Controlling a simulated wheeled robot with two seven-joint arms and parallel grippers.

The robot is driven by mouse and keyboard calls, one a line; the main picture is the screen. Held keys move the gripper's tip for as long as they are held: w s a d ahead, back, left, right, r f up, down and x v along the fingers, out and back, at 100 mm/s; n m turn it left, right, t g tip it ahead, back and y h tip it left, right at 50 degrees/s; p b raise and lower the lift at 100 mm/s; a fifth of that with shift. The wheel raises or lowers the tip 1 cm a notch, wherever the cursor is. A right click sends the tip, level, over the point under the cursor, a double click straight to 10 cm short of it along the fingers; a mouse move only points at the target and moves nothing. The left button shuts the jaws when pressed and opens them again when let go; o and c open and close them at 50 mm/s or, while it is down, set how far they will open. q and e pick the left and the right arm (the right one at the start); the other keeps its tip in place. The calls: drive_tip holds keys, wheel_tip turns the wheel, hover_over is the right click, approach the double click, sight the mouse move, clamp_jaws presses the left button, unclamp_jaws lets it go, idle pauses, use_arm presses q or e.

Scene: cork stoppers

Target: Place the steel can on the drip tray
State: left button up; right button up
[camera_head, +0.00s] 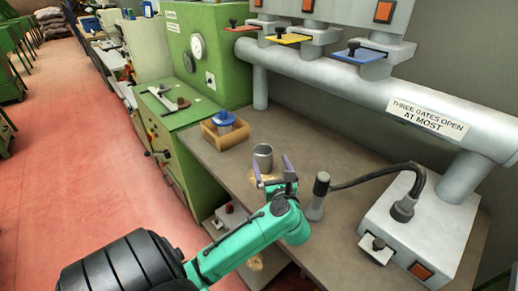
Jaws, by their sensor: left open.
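The steel can (263,154), a small grey open-topped cylinder, stands upright on the brown bench. My left gripper (273,168) reaches in from the lower left and is open, its two fingers pointing away toward the back of the bench. The can is just beyond the left finger, which overlaps its lower part; I cannot tell whether they touch. Nothing is held between the fingers. I cannot make out a clear drip tray. My right gripper is not in view.
A wooden box (210,137) with a blue-topped container (225,119) stands left of the can. A thick pipe (330,82) with colored gates runs behind.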

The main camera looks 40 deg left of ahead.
sight(261, 148)
use_arm(q)
drive_tip(key=f+b, duration=0.1)
drive_tip(key=f, duration=0.1)
drive_tip(key=f+b, duration=0.4)
drive_tip(key=shift+s+d, duration=0.1)
drive_tip(key=shift+d, duration=0.15)
drive_tip(key=shift+a+f+b, duration=0.15)
drive_tip(key=shift+f+b, duration=0.1)
drive_tip(key=shift+b, duration=0.15)
drive_tip(key=p+x, duration=0.1)
drive_tip(key=x, duration=0.3)
drive_tip(key=p+x, duration=0.1)
drive_tip(key=x, duration=0.4)
drive_tip(key=r+p+x, duration=0.1)
drive_tip(key=x, duration=0.4)
drive_tip(key=shift+w+a+f, duration=0.1)
drive_tip(key=shift+w+a, duration=0.15)
drive_tip(key=shift+a, duration=0.05)
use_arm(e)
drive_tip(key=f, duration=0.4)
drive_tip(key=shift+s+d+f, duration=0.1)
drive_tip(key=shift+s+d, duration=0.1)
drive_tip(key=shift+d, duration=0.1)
use_arm(q)
drive_tip(key=c, duration=1.5)
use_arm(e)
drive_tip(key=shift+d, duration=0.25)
